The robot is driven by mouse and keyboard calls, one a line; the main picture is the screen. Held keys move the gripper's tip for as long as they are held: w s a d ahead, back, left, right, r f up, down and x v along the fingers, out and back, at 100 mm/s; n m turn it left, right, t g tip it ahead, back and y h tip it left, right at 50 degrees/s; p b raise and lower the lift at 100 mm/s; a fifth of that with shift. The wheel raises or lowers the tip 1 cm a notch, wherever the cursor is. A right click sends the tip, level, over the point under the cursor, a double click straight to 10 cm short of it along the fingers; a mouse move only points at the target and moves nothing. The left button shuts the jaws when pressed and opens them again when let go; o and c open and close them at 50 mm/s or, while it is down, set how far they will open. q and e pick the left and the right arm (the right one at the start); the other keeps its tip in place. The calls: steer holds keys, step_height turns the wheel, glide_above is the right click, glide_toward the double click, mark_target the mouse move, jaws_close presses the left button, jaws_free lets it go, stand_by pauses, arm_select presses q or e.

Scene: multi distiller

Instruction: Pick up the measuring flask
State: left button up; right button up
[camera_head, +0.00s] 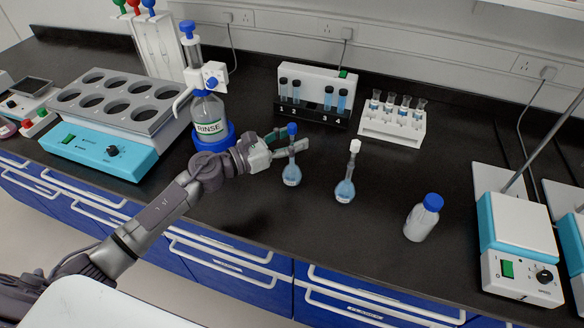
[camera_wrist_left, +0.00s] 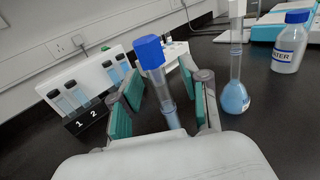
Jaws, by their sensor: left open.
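Two measuring flasks with light blue liquid stand upright on the black bench. The blue-stoppered measuring flask (camera_head: 291,175) is at the left. The white-stoppered measuring flask (camera_head: 345,190) stands to its right. My left gripper (camera_head: 290,143) is open at the upper neck of the blue-stoppered flask. In the left wrist view the blue-stoppered flask (camera_wrist_left: 151,52) has its neck between the two green-padded fingers, with gaps visible; its lower part is hidden by the gripper. The white-stoppered flask (camera_wrist_left: 235,97) stands outside the right finger in that view. My right gripper is not in view.
A rinse bottle (camera_head: 208,115) stands close beside my left wrist. Behind are a numbered tube rack (camera_head: 315,118) and a white vial rack (camera_head: 392,130). A blue-capped bottle (camera_head: 422,220) and a stirrer plate (camera_head: 518,245) are to the right. The front bench middle is clear.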

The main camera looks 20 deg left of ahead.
arm_select(q)
steer(key=c, duration=0.4)
jaws_close()
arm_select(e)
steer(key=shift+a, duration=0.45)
arm_select(q)
steer(key=shift+r, duration=0.15)
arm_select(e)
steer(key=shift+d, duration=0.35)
